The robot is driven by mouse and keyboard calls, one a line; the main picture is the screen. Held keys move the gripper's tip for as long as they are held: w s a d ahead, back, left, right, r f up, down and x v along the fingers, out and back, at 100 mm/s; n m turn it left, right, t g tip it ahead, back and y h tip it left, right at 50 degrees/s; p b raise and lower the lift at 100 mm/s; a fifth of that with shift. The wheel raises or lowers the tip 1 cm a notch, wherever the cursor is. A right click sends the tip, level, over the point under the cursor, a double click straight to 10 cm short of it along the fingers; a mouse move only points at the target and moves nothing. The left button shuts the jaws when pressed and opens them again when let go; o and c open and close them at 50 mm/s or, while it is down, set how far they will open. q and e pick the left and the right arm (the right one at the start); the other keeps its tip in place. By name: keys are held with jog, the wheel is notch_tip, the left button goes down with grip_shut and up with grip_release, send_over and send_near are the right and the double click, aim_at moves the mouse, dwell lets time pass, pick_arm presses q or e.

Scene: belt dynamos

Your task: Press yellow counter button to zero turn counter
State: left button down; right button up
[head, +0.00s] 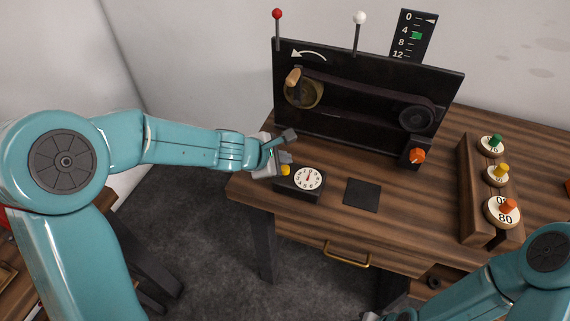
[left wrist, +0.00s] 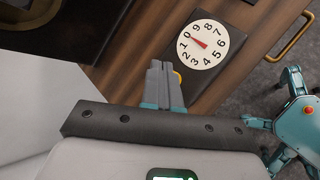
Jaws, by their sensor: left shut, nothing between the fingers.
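The turn counter (head: 299,192) is a dark box with a white round dial (head: 308,178), near the front left of the wooden bench. In the left wrist view its dial (left wrist: 203,45) has a red pointer near the 0. The yellow button (head: 285,170) sits at the counter's left end. In the left wrist view only a yellow edge of the button (left wrist: 178,76) shows beside my fingers. My left gripper (head: 286,157) is shut and empty, right at the button; I cannot tell whether it touches. My right gripper shows at most as a sliver at the bottom edge.
A black panel with a belt, two pulleys and a crank (head: 293,78) stands behind the counter. An orange knob (head: 418,155) is at its lower right. A dark square plate (head: 362,195) lies right of the counter. A wooden rack (head: 468,190) holds several knobbed discs. A brass handle (head: 346,258) is on the front.

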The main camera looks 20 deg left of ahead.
pick_arm(q)
notch_tip(320, 180, up, 5)
jog(key=p, duration=0.5)
jog(key=shift+r, duration=0.1)
jog(key=shift+w, duration=0.1)
dwell(0.8)
